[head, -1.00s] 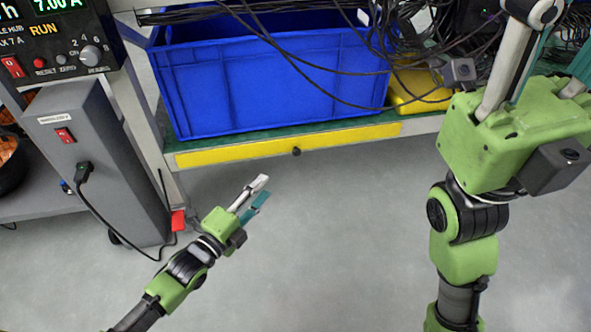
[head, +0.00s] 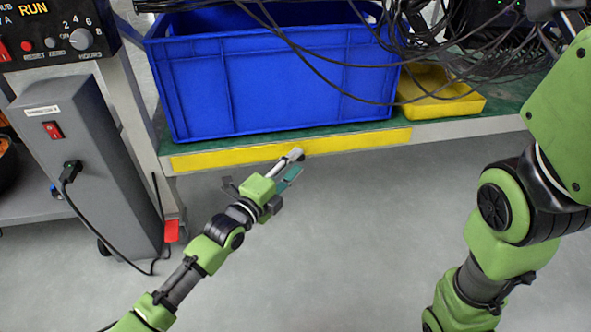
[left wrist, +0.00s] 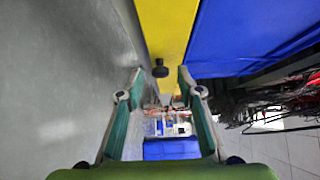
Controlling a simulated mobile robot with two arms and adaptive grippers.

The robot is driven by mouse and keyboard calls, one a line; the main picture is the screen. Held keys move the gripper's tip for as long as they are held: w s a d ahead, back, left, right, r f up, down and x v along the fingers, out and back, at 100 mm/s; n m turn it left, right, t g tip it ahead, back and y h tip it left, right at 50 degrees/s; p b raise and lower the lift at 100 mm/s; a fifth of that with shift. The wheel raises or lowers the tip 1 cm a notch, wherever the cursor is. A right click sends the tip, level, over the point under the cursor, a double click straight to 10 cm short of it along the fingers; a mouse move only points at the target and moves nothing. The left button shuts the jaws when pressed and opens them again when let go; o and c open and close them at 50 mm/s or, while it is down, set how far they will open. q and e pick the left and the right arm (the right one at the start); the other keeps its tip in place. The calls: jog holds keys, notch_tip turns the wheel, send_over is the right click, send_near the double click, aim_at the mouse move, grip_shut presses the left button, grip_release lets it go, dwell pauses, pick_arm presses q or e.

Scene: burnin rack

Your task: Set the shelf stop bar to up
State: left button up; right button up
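The yellow stop bar (head: 220,158) runs along the front edge of the green-topped shelf, below the blue crate. It also shows in the left wrist view (left wrist: 165,25), with its black knob (left wrist: 160,69). My left gripper (head: 293,165) is open, its fingertips right in front of the bar near its middle, covering the knob in the head view. In the left wrist view my left gripper (left wrist: 160,82) has the knob between and slightly beyond its two fingertips; I see no contact.
The blue crate (head: 270,85) stands on the shelf (head: 505,103) behind the bar. A yellow tray (head: 440,95) and hanging black cables (head: 340,62) are to its right. A grey power unit (head: 95,160) stands at the left.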

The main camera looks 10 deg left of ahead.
pick_arm(q)
jog(key=shift+w+d, duration=0.25)
jog(key=shift+w, duration=0.25)
grip_shut()
jog(key=shift+r, duration=0.1)
